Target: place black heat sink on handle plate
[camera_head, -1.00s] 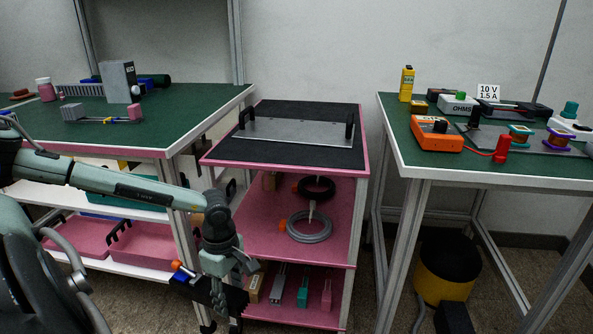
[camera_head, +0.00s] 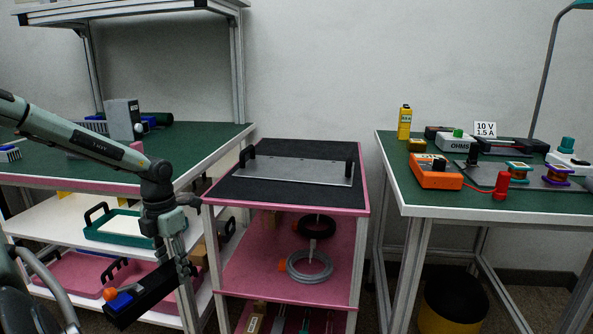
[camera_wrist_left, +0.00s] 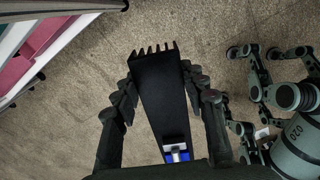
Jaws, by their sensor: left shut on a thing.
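The handle plate (camera_head: 296,169) is a flat silver plate with a black upright handle at each end, lying on the black mat on top of the pink cart. My left gripper (camera_head: 186,272) is shut on the black heat sink (camera_head: 146,296), left of the cart and well below its top. The heat sink is a long black block with an orange knob and a blue part at one end. In the left wrist view the heat sink (camera_wrist_left: 160,95) sits between both fingers, fins at its far end, a blue and white part near the palm. My right gripper is not seen.
The pink cart (camera_head: 363,235) has lower shelves with a black ring and a grey coil. A green-topped bench (camera_head: 210,140) stands left, with shelves of trays below. Another green bench (camera_head: 400,190) with instruments stands right. The plate's top is bare.

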